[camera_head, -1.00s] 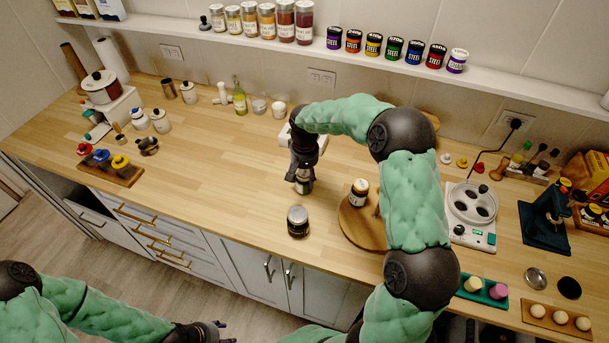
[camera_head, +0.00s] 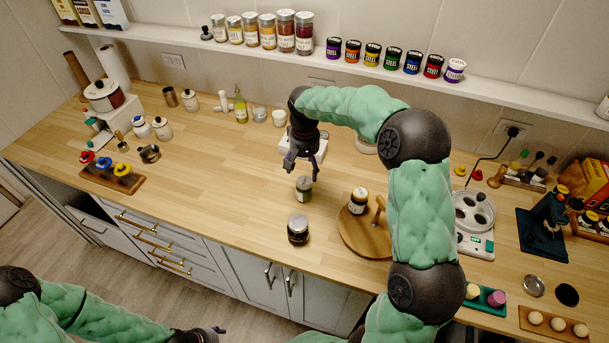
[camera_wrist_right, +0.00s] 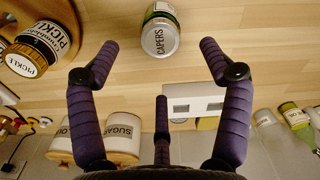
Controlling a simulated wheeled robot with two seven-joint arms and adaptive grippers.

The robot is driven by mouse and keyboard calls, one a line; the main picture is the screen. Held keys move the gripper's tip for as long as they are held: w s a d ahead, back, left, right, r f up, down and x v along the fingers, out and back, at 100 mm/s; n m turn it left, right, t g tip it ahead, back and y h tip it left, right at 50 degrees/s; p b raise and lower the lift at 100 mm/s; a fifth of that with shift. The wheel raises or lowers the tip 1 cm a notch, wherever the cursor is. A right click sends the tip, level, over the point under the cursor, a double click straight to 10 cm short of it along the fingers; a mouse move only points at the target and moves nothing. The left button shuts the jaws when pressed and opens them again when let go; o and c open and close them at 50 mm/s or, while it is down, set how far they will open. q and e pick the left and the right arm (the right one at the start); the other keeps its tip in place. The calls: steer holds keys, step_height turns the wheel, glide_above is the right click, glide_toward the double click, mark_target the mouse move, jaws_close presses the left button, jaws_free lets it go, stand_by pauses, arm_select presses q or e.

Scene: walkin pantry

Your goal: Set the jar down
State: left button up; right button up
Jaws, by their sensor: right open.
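The jar is a small green-banded jar labelled CAPERS (camera_head: 304,189), standing upright on the wooden counter behind a dark-lidded jar (camera_head: 298,230). It also shows in the right wrist view (camera_wrist_right: 160,32), at the top beyond the fingertips. My right gripper (camera_head: 301,170) is open and empty, just behind and above the capers jar, with a gap in the wrist view between its fingers (camera_wrist_right: 158,55) and the jar. My left gripper (camera_head: 207,336) is low at the bottom edge, away from the counter, and its fingers are partly cut off.
A pickle jar (camera_head: 358,201) stands on a round wooden board (camera_head: 352,236) to the right. A white appliance (camera_head: 315,147) is behind my right gripper. A scale-like device (camera_head: 473,222) stands further right.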

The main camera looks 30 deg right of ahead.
step_height(320, 180, up, 4)
steer(key=shift+f, duration=0.1)
